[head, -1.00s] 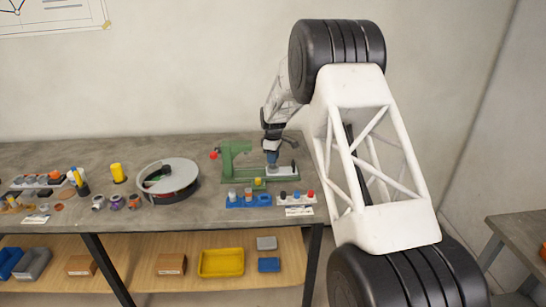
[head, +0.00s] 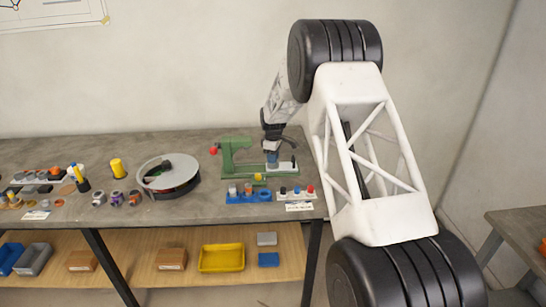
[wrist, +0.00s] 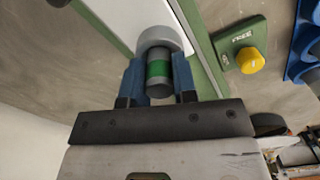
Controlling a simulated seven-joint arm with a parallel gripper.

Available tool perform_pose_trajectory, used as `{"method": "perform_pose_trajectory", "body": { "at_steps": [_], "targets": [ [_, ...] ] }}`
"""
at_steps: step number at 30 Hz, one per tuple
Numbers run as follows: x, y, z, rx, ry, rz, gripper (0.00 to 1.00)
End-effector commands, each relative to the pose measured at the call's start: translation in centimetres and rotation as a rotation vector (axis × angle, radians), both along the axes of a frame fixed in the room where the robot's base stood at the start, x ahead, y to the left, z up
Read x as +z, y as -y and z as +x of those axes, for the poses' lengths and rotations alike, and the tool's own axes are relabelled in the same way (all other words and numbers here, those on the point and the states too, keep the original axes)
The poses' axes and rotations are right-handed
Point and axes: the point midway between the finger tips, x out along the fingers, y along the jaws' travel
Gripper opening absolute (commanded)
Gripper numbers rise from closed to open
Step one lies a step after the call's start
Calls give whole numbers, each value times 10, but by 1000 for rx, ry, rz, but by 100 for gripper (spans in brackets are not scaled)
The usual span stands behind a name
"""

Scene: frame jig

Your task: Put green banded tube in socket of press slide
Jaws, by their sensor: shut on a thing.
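The green banded tube (wrist: 158,69) is a grey cylinder with a green band, in the wrist view. My gripper (wrist: 158,80) is shut on it, with one blue finger on each side. The far end of the tube meets a pale grey ring-shaped socket (wrist: 160,34) on the press slide; I cannot tell how deep it sits. In the head view my gripper (head: 272,158) points down over the white press slide (head: 288,167) of the green press (head: 229,158). The tube is too small and hidden to make out there.
A yellow knob (wrist: 250,60) on a green plate lies beside the press. A blue rack (head: 248,197) and a white rack (head: 296,195) with small parts stand in front. A round tray (head: 168,178) is to the left. Bare tabletop lies behind the tray.

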Motion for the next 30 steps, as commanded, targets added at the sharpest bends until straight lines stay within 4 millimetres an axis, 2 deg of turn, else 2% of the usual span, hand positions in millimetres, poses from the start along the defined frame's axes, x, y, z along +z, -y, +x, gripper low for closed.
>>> {"method": "perform_pose_trajectory", "body": {
  "at_steps": [10, 11, 16, 21, 24, 30],
  "targets": [
    [0, 0, 0, 0, 0, 0, 2],
    [0, 0, 0, 0, 0, 0, 31],
    [0, 0, 0, 0, 0, 0, 56],
    [0, 0, 0, 0, 0, 0, 56],
    [0, 0, 0, 0, 0, 0, 64],
    [0, 0, 0, 0, 0, 0, 64]
  ]
}}
